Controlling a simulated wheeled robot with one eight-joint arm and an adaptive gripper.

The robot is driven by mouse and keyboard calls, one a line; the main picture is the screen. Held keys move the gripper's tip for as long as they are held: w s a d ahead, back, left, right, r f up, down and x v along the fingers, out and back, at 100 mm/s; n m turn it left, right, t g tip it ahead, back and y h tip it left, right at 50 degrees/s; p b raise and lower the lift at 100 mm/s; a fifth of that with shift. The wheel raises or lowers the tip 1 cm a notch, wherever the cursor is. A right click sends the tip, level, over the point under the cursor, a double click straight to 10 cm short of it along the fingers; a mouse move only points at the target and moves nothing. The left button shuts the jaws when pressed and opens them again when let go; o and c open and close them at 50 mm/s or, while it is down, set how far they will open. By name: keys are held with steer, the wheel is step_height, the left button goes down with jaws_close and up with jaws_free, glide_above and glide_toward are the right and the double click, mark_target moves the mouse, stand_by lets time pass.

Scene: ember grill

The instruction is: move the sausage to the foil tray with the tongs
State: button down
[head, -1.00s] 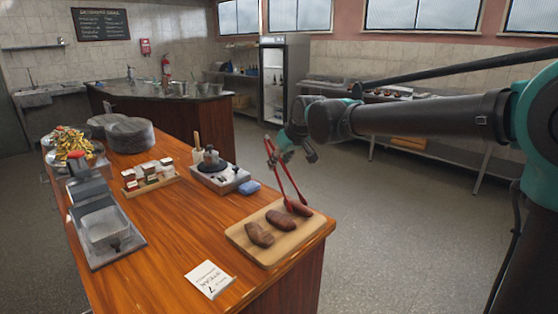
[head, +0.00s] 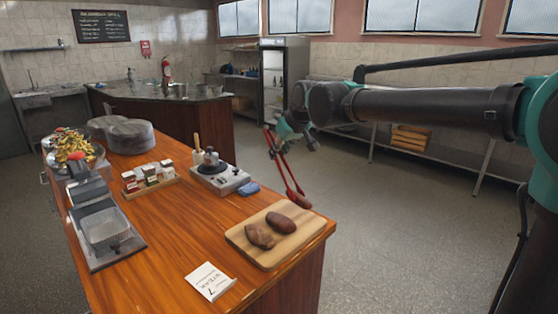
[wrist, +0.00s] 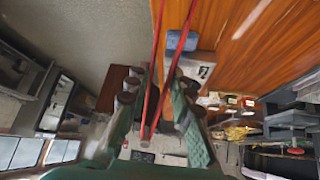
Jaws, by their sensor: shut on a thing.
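My gripper (head: 280,135) is shut on the upper part of the red tongs (head: 289,176), which hang down at a tilt. In the wrist view, the red tong arms (wrist: 170,70) run between my green fingers (wrist: 157,82). A brown sausage (head: 303,203) shows at the tong tips, raised off the wooden board. It appears held between them, but the contact is too small to make out. The sausage is out of sight in the wrist view.
A white card (head: 209,281) lies in front.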

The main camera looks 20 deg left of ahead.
step_height(320, 180, up, 8)
stand_by(0.5)
steer(key=w+d+f+m+t+h, duration=0.1)
steer(key=w+d+f+m, duration=0.2)
steer(key=w+d+f, duration=0.65)
steer(key=w+d+f+m+t+h, duration=0.1)
steer(key=w+d+f+m+h, duration=0.1)
steer(key=w+d+f, duration=0.75)
steer(key=s+d+f+m+h, duration=0.1)
steer(key=s+d+f+m, duration=0.1)
steer(key=d+f, duration=0.5)
steer(key=s+d+f+m+h, duration=0.1)
steer(key=s+d+f, duration=0.2)
steer(key=d+f, duration=0.4)
steer(key=s+d+f+m+t+h, duration=0.1)
steer(key=d+f, duration=0.6)
steer(key=d, duration=0.9)
steer(key=shift+s+d+m, duration=0.25)
steer(key=shift+s+m, duration=0.55)
steer(key=shift+s, duration=0.2)
